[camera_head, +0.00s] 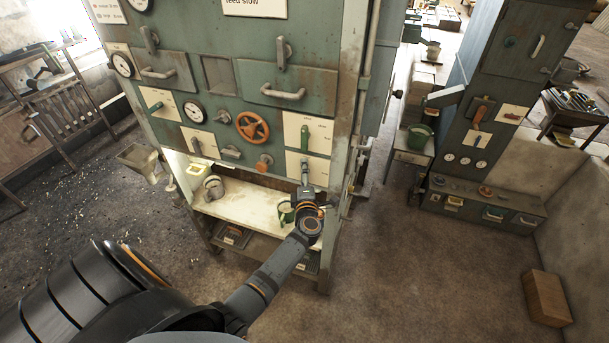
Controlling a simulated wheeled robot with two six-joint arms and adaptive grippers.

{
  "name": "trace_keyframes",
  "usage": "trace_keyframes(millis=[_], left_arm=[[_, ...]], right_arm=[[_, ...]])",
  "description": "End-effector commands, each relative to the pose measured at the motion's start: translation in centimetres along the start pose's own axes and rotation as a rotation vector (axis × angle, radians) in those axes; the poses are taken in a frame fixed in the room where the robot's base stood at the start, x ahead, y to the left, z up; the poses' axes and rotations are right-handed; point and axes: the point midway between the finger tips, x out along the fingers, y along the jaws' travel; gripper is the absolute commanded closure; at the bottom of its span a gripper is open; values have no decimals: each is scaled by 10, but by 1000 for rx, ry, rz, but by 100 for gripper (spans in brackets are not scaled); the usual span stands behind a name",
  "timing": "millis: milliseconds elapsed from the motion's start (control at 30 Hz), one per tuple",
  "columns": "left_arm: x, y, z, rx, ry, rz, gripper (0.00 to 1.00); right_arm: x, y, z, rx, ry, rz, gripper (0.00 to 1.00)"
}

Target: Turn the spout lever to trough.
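The green cabinet carries several levers on pale plates, and their lettering is too small to read, so I cannot tell which is the spout lever. A green-handled lever (304,137) stands upright on the right plate. Another green lever (155,107) is on the left plate, and a grey lever (196,147) is below it. My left gripper (305,178) is in front of the right plate, just below the upright green lever. Its fingers are too small to tell open from shut, or whether they touch anything. My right gripper is out of view.
An orange handwheel (252,127) and an orange knob (265,162) sit left of my gripper. A pale shelf (245,204) below holds a metal cup (213,187) and a green mug (286,213). A second cabinet (483,83) stands at right; the floor between is clear.

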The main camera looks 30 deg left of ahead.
Motion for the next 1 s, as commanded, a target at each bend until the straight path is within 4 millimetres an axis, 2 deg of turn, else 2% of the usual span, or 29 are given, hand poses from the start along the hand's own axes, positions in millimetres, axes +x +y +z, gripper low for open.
trace_keyframes(millis=[133,233,500,700,1000], left_arm=[[-3,-1,0,1,0,-1,0],[-17,-2,1,0,-1,-3,0],[-82,-2,0,-2,1,-4,0],[-113,-1,0,-1,0,-3,0],[-120,0,0,1,0,0,0]], right_arm=[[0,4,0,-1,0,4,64],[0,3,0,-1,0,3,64],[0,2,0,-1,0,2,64],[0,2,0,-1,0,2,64],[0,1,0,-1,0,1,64]])
